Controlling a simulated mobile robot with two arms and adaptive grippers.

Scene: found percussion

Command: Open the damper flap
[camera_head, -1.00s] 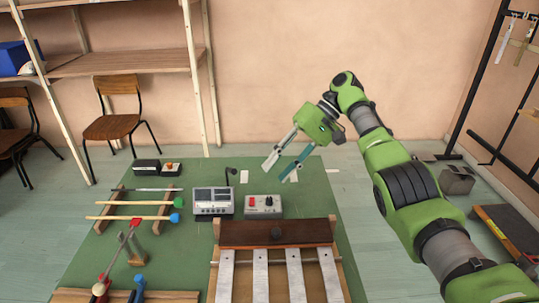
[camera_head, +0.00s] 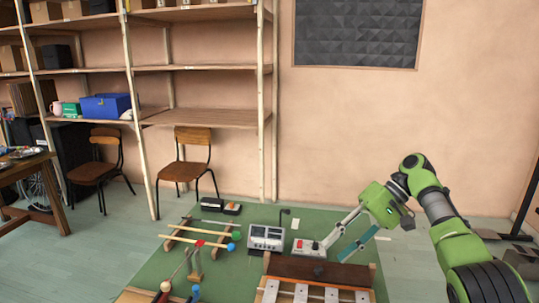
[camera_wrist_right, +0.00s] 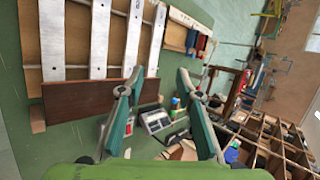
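The damper flap, a dark brown wooden board (camera_head: 290,264) with a dark round knob (camera_head: 319,272), lies along the far end of the metal-bar instrument in the head view. The board also shows in the right wrist view (camera_wrist_right: 85,98), beside the ends of the light metal bars (camera_wrist_right: 100,38). I cannot tell whether the flap is raised. My right gripper (camera_head: 338,250) is open, its two teal-edged fingers spread with nothing between them. It hangs beyond the flap, apart from it. In the wrist view its fingers (camera_wrist_right: 160,80) frame the gap. My left gripper is out of view.
A grey control box with a red button (camera_head: 309,247) and a metered box (camera_head: 266,237) stand beyond the flap on the green mat (camera_head: 355,215). Mallets on a rack (camera_head: 205,236) lie to the left. Chairs and shelves stand behind. Open mat lies right of the boxes.

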